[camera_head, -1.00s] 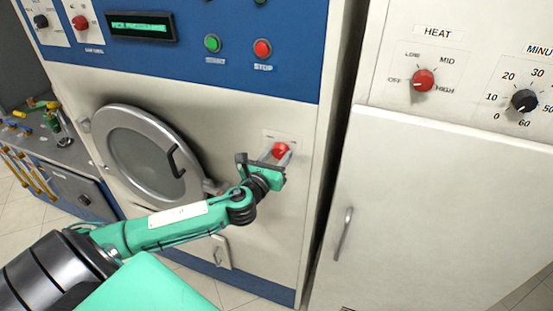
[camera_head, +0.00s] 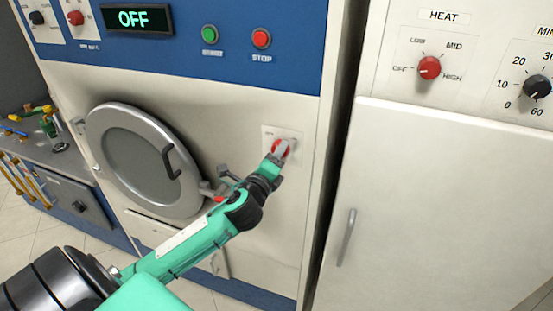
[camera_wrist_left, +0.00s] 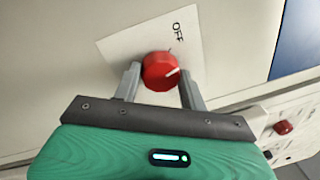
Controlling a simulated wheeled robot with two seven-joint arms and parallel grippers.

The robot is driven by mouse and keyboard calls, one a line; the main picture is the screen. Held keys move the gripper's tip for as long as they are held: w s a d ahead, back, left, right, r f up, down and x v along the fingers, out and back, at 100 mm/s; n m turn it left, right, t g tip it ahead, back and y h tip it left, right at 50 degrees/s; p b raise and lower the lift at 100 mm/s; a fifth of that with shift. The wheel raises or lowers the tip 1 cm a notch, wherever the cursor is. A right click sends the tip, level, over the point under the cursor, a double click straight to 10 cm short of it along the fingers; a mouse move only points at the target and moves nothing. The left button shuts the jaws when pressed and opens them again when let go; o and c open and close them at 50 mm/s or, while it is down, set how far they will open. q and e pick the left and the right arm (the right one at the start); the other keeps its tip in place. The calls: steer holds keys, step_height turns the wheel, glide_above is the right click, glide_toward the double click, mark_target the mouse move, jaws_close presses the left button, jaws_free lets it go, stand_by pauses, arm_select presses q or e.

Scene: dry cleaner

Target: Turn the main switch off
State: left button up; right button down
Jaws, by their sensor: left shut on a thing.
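The main switch is a red round knob (camera_head: 280,148) on a white plate (camera_head: 297,136) at the right of the machine's front panel. In the left wrist view the red knob (camera_wrist_left: 160,71) sits between the two grey fingers, and its white mark points right, below the word OFF on the plate (camera_wrist_left: 118,48). My left gripper (camera_head: 282,150) is shut on the knob; it also shows in the left wrist view (camera_wrist_left: 160,84). The machine's display (camera_head: 136,19) reads OFF. My right gripper is not in view.
A round door (camera_head: 138,150) with a dark handle is left of the switch. Green (camera_head: 210,34) and red (camera_head: 261,38) buttons are above. A white cabinet (camera_head: 440,190) with a handle and HEAT knob (camera_head: 429,68) stands at the right.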

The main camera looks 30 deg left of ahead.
arm_select(q)
steer(key=shift+n+y+b, duration=0.5)
steer(key=shift+n+b, duration=0.15)
steer(key=shift+n, duration=2.45)
steer(key=o, duration=1)
